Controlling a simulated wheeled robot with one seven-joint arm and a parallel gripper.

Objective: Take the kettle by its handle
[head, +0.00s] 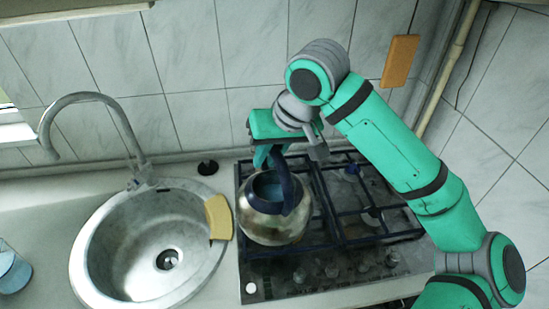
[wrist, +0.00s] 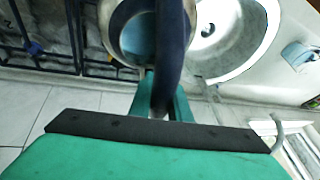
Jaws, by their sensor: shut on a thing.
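The kettle (head: 268,222) is a shiny metal pot with an open top and a dark blue arched handle (head: 286,178). It stands on the left part of the stove, beside the sink. My gripper (head: 268,158) is at the top of the handle, coming from behind. In the wrist view my gripper's green fingers (wrist: 160,108) are on both sides of the handle (wrist: 172,50), shut on it. The kettle's open rim also shows in the wrist view (wrist: 113,30). The handle hides part of the fingertips there.
The stove (head: 355,262) has dark grates and a free right side. A metal sink (head: 108,250) with a tall tap (head: 122,125) lies left of the kettle. A yellow sponge (head: 219,217) sits on the sink's rim. A blue glass (head: 12,270) stands far left. The tiled wall is close behind.

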